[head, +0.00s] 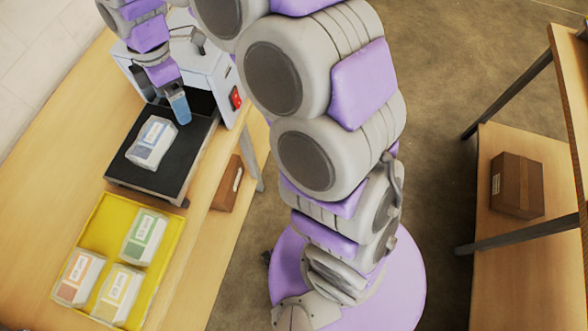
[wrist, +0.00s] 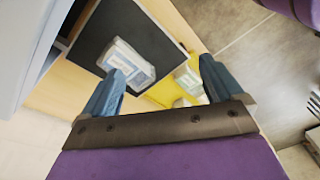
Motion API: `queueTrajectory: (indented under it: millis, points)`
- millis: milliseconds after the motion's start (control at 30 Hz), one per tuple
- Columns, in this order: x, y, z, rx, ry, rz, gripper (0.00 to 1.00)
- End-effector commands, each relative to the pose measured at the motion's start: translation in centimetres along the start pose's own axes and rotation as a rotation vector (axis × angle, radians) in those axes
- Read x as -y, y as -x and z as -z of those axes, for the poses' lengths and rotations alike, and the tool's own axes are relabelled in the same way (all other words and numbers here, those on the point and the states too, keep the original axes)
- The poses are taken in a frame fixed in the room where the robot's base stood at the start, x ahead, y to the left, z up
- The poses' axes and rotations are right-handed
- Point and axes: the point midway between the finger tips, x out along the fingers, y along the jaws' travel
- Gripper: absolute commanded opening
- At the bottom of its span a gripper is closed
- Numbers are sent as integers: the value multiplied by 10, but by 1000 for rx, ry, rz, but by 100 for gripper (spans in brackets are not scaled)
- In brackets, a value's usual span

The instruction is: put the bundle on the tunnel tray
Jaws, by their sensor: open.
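A white bundle with a blue label (head: 151,142) lies on the black tunnel tray (head: 125,172), which sticks out of the laminator. My gripper (head: 180,110) is at the laminator end of the tray, apart from the bundle. In the wrist view, my gripper (wrist: 163,73) has its fingers spread wide with nothing between them. The bundle (wrist: 131,64) shows there beyond the left fingertip, which hides part of its edge, on the black tray (wrist: 110,28).
A yellow tray (head: 104,222) holds bundles with green (head: 143,236), orange (head: 78,276) and yellow (head: 117,293) labels, next to the black tray on the wooden table (head: 38,195). The grey laminator (head: 207,72) has a red switch. A brown box (head: 517,186) sits on a shelf at right.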

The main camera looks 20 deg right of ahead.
Motion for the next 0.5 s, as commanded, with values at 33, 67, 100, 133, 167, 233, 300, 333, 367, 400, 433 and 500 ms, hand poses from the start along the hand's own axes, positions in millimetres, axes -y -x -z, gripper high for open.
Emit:
queueTrajectory:
  millis: [33, 67, 100, 133, 167, 233, 300, 333, 367, 400, 433, 500]
  points:
    - [19, 8, -10, 5, -91, -1, 94]
    - [29, 10, -16, 7, -148, 0, 94]
    - [42, 14, -22, 10, -227, 1, 94]
    - [53, 16, -28, 13, -286, 2, 94]
    - [64, 18, -33, 17, -346, 4, 94]
    - [91, 22, -46, 27, -488, 3, 94]
    - [118, 24, -58, 36, -634, 3, 94]
    - [130, 23, -63, 41, -697, 4, 94]
    - [141, 23, -68, 47, -763, 5, 94]
    - [157, 23, -74, 54, -849, 1, 94]
    - [169, 22, -79, 60, -915, 2, 94]
    - [197, 19, -88, 69, -1072, -2, 94]
